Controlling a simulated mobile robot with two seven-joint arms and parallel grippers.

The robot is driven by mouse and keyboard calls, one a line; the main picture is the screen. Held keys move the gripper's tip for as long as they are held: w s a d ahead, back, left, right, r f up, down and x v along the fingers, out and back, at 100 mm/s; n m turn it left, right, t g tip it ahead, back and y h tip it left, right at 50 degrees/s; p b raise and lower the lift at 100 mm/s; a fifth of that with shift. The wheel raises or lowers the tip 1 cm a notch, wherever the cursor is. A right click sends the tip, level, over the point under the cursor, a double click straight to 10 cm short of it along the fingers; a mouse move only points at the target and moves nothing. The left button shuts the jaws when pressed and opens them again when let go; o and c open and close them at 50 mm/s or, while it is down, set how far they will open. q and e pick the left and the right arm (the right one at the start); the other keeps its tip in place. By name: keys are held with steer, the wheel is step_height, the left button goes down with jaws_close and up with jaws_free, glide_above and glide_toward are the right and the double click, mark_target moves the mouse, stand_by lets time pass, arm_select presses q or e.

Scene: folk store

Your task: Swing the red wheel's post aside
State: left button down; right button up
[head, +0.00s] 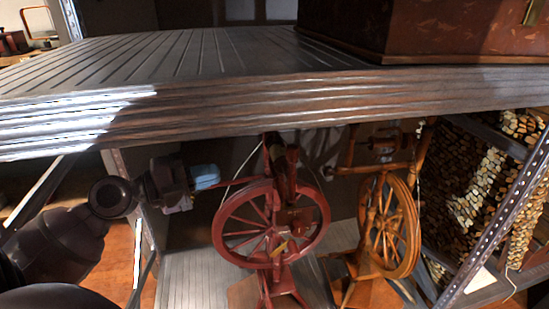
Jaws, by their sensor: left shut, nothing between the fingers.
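The red spinning wheel (271,226) stands on the lower shelf, under the thick upper shelf. Its dark red upright post (279,160) rises behind the wheel's top, close to the upper shelf's underside. A thin red arm (243,181) sticks out from it to the left. My left gripper (206,177), with pale blue fingertips, comes in from the left below the upper shelf. It is shut and empty. Its tips are beside the outer end of the thin red arm; I cannot tell whether they touch. My right gripper is out of view.
The ribbed upper shelf (190,100) hangs low above the gripper. A brown chest (430,28) sits on it. An orange-brown spinning wheel (388,225) stands just right of the red one. A metal shelf upright (500,225) is farther right.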

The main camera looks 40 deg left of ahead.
mark_target(287, 156)
arm_select(q)
steer(key=p+x, duration=0.5)
steer(key=x, duration=0.7)
steer(key=shift+w+d+r, duration=0.1)
steer(key=shift+w+d, duration=0.05)
steer(key=shift+w, duration=0.1)
steer(key=shift+w+d+p, duration=0.3)
steer(key=shift+w+p, duration=0.05)
steer(key=shift+w, duration=0.25)
steer(key=shift+d, duration=0.1)
